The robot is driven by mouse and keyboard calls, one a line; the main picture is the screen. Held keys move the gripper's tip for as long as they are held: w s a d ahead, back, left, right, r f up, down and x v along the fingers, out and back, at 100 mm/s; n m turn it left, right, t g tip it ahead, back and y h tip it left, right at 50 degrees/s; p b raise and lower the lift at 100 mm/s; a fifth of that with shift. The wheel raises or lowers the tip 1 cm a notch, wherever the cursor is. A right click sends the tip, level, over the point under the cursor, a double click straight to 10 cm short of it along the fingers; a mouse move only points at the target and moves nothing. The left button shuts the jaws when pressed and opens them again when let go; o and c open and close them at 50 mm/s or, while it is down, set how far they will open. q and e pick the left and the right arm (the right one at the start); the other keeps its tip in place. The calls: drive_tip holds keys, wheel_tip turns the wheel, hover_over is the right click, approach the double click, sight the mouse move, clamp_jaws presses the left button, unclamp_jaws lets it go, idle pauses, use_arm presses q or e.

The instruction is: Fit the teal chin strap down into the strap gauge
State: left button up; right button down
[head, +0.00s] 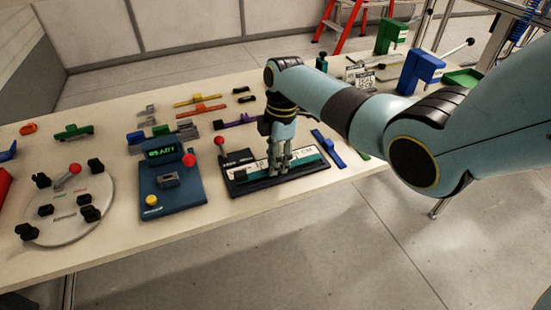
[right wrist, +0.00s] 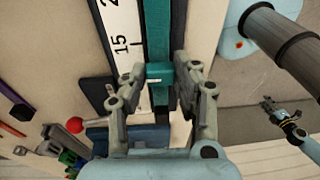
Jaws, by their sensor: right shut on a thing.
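The strap gauge (head: 242,186) is a dark plate with a white ruler scale and a red-knobbed lever, on the table right of centre. The teal chin strap (head: 307,163) is a long bar along the scale; in the right wrist view the strap (right wrist: 157,35) runs beside the ruler. My right gripper (head: 281,168) points down over the gauge, shut on the strap, with a finger on each side. I cannot tell whether the strap is seated or just above the gauge. What looks like my left gripper (right wrist: 268,104) shows small in the right wrist view, its fingers unclear.
A blue station (head: 172,195) with a READY display stands left of the gauge. A round fixture (head: 65,215) with black clamps is further left. A blue strap (head: 328,149) lies close right of the gauge. Orange, yellow and purple straps lie behind. Blue and green stands are far right.

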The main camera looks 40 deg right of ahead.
drive_tip(key=shift+f+b, duration=0.35)
drive_tip(key=shift+f, duration=0.25)
drive_tip(key=c, duration=0.9)
unclamp_jaws()
drive_tip(key=r, duration=0.4)
drive_tip(key=d+r, duration=0.1)
drive_tip(key=r, duration=0.7)
drive_tip(key=shift+w+d, duration=0.25)
drive_tip(key=shift+d, duration=0.05)
